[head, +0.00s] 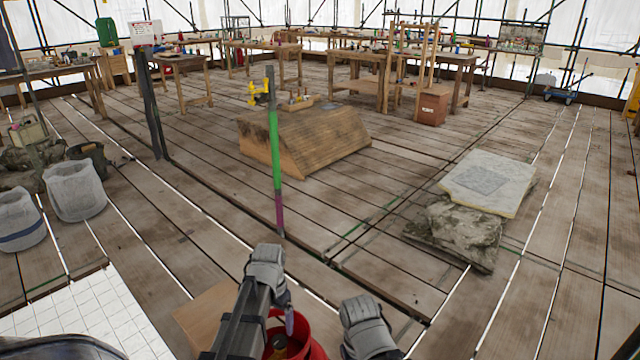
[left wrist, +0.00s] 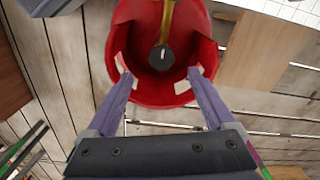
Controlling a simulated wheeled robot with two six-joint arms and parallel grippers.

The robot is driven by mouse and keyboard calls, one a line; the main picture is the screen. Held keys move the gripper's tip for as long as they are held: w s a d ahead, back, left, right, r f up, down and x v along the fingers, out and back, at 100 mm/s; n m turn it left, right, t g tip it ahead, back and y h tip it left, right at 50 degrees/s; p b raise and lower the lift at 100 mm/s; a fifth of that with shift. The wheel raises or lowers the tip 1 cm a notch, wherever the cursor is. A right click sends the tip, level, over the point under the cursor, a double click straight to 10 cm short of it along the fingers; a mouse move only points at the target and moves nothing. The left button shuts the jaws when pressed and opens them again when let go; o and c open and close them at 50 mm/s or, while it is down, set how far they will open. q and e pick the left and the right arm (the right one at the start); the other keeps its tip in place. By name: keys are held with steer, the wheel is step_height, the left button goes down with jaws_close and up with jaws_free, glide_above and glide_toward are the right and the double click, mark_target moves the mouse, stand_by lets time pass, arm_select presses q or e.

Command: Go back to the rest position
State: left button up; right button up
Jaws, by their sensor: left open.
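My left gripper (head: 290,322) is at the bottom middle of the head view, above a red bucket (head: 310,350). In the left wrist view its two fingers (left wrist: 160,76) are spread wide, with nothing between them but the view into the red bucket (left wrist: 150,95). The fingertips overlap the bucket's near wall in that view; I cannot tell whether they touch it. Inside the bucket is a dark round-headed tool (left wrist: 161,57) with a yellow shaft. My right gripper cannot be made out.
A wooden board (head: 200,312) lies left of the bucket, by a white tiled sheet (head: 95,315). A green and purple pole (head: 275,150) stands ahead, before a sloped wooden block (head: 320,145). Stone slabs (head: 490,182) lie right. Workbenches (head: 180,65) stand behind.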

arm_select(q)
steer(key=s+d+r+p, duration=0.3)
steer(key=s+r+p, duration=0.1)
steer(key=r+p, duration=0.3)
steer(key=s+d+r+p, duration=0.3)
steer(key=s+r+p, duration=0.2)
steer(key=r+p, duration=0.3)
steer(key=s+d+r+n+y+p, duration=0.1)
steer(key=s+d+r+p, duration=0.3)
steer(key=r+p, duration=0.3)
steer(key=shift+s+r, duration=0.6)
steer(key=shift+d, duration=0.1)
